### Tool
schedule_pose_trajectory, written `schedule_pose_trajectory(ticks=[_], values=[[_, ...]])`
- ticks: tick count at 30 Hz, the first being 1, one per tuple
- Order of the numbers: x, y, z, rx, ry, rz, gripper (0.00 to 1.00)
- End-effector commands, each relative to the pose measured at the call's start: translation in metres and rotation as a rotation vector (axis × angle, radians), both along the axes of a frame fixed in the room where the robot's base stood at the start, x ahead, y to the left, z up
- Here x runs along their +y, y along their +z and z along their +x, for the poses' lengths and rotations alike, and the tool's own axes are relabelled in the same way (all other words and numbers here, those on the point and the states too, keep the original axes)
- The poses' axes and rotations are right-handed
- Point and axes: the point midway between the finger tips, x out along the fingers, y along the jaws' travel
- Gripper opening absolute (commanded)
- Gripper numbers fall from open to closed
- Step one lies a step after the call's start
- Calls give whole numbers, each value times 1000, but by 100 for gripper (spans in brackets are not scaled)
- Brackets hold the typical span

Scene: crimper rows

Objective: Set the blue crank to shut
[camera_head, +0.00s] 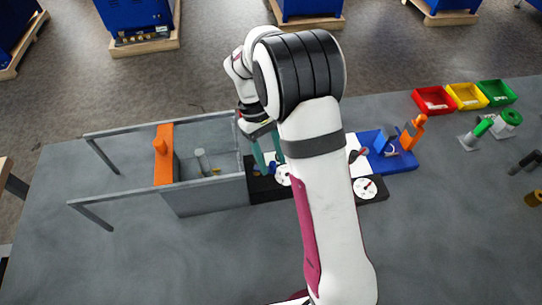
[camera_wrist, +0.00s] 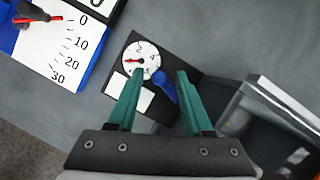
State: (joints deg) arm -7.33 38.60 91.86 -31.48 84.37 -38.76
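The blue crank (camera_wrist: 164,87) is a short blue handle on a black panel (camera_wrist: 190,68), just below a round white dial in the wrist view. My gripper (camera_wrist: 160,75) is open, with its two green fingers apart and the crank between them in the picture. I cannot tell whether either finger touches it. In the head view my gripper (camera_head: 269,160) points down over the black panel (camera_head: 264,190), and the fingers and arm hide most of the crank. The white dial (camera_wrist: 141,60) has a red needle, and a blank white label (camera_wrist: 143,97) lies beside it.
A grey frame with an orange block (camera_head: 163,158) stands left of the panel. A second dial (camera_head: 364,188), a blue fixture (camera_head: 402,162) with an orange handle, and a white scale with a red pointer (camera_wrist: 38,19) are nearby. Coloured bins (camera_head: 434,100) stand at the back right.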

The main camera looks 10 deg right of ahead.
Motion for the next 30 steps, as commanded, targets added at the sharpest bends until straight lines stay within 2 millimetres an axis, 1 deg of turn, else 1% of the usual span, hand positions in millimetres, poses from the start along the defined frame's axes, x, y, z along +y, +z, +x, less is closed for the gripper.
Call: schedule_pose_trajectory(ticks=[1, 5, 6, 8, 20, 26, 30], values=[[0, 0, 0, 0, 0, 0, 40], [0, 0, 0, 0, 0, 0, 16], [0, 0, 0, 0, 0, 0, 9], [0, 0, 0, 0, 0, 0, 0], [0, 1, -1, 0, -21, 0, 0], [1, 1, -4, 1, -112, 0, 0], [2, 1, -8, 3, -222, 0, 0]])
